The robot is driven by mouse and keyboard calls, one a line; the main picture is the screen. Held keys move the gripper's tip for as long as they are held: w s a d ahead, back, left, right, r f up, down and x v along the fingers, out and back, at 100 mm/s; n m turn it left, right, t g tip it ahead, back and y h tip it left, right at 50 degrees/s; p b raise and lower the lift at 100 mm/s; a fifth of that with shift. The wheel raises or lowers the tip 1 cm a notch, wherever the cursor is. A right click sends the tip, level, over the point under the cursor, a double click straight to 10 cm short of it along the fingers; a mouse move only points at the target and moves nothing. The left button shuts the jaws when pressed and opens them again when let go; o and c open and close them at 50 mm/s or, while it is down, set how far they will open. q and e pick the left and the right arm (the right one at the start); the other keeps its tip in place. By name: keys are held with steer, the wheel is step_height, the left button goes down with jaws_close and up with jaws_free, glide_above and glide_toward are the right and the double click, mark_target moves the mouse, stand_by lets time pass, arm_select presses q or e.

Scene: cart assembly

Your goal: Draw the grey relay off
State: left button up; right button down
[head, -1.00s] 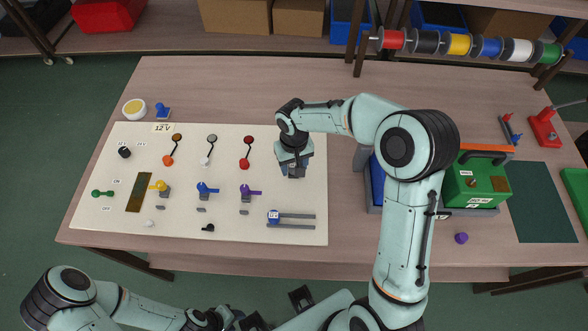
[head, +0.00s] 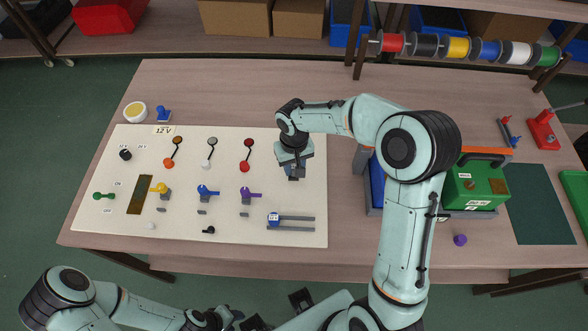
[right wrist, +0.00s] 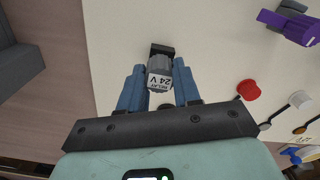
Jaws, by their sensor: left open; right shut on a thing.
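The grey relay (right wrist: 159,72), labelled "RELAY 24 V", is between the two blue fingers of my right gripper (right wrist: 159,88) in the right wrist view. The right gripper is shut on it. A dark piece (right wrist: 161,48) shows at the relay's far end; I cannot tell whether the relay is seated in it or clear of it. In the head view my right gripper (head: 294,172) points down over the right part of the pale board (head: 255,222), and mostly hides the relay. My left gripper (head: 236,318) is open and empty at the bottom edge, away from the board.
The board carries coloured levers, such as the purple one (head: 250,194), round terminals, and a blue slider on rails (head: 290,217). A green box (head: 478,187) stands right of my right arm. Spools (head: 458,44) hang at the back.

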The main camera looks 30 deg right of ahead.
mark_target(293, 165)
steer(key=shift+w+r+p, duration=0.1)
steer(key=shift+r+p, duration=0.85)
steer(key=shift+r, duration=1.2)
arm_select(q)
steer(key=w+r, duration=0.1)
steer(key=r, duration=0.1)
steer(key=shift+w+r, duration=0.3)
steer(key=shift+w, duration=0.1)
steer(key=shift+s, duration=0.15)
arm_select(e)
steer(key=shift+f, duration=0.1)
